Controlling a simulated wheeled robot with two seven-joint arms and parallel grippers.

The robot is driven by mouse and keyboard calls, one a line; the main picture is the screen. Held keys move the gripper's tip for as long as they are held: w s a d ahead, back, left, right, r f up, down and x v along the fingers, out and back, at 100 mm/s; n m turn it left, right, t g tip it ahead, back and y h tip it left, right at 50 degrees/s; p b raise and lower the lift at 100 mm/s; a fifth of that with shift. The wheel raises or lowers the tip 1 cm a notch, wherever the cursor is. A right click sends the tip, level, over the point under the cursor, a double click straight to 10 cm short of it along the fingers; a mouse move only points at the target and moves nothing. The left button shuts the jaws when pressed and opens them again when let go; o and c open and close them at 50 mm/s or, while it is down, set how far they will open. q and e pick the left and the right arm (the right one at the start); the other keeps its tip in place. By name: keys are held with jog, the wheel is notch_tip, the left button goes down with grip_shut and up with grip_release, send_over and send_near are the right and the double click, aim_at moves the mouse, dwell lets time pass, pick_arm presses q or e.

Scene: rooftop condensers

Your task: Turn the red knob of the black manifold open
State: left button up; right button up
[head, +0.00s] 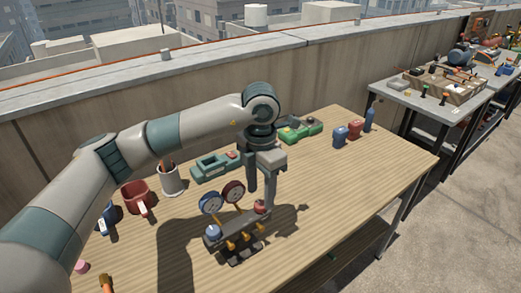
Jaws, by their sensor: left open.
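The black manifold (239,231) stands on the wooden table in the head view, with a blue-rimmed gauge (211,202) and a red-rimmed gauge (233,191) above it. Its red knob (261,207) is at the right end and a blue knob (212,232) at the left end. Brass fittings show along its front. My left gripper (261,195) points down at the red knob, its open fingers on either side of the knob's place in the picture. I cannot tell whether they touch it. The right gripper is out of view.
A red mug (138,197), a grey cup (171,180) and a green device (212,166) stand behind and left of the manifold. Another green device (299,129) and red and blue containers (354,129) are farther back. The wooden table (345,205) is clear to the right.

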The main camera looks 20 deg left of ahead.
aim_at(260, 204)
pick_arm(q)
notch_tip(260, 204, up, 14)
jog(key=b, duration=0.1)
jog(key=shift+r+b, duration=0.2)
jog(key=shift+b, duration=0.2)
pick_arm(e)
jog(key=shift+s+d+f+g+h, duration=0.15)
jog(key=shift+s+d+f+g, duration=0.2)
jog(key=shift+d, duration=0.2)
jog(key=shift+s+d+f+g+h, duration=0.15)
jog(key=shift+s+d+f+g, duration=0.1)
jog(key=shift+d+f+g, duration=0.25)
